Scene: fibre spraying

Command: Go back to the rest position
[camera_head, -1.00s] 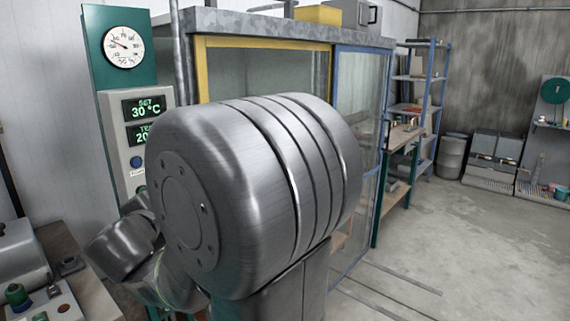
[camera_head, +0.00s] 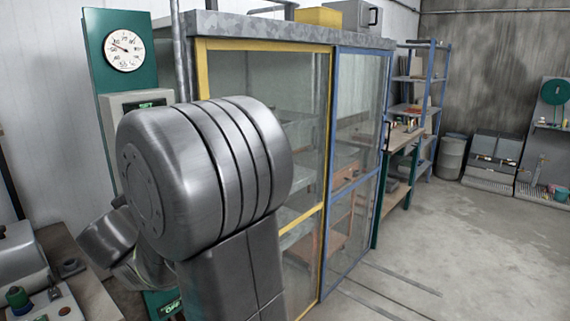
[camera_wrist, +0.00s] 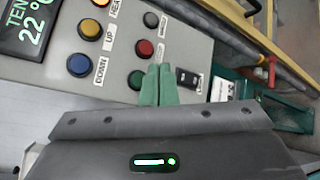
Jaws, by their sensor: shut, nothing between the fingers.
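My gripper shows in the wrist view (camera_wrist: 158,72) with its two green fingers together and nothing between them. The fingertips overlie the grey control panel (camera_wrist: 185,25), just below a red button (camera_wrist: 145,48) and beside a green button (camera_wrist: 136,79). I cannot tell whether they touch it. In the head view my large metal arm joint covers the middle left and hides the gripper and most of the panel.
The panel also has a yellow button (camera_wrist: 88,28), a blue button (camera_wrist: 79,64), a black rocker switch (camera_wrist: 187,79) and a display reading 22 °C (camera_wrist: 30,25). A glazed booth (camera_head: 360,120) with yellow and blue frames stands close behind my arm. Floor at the right (camera_head: 460,240) is clear.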

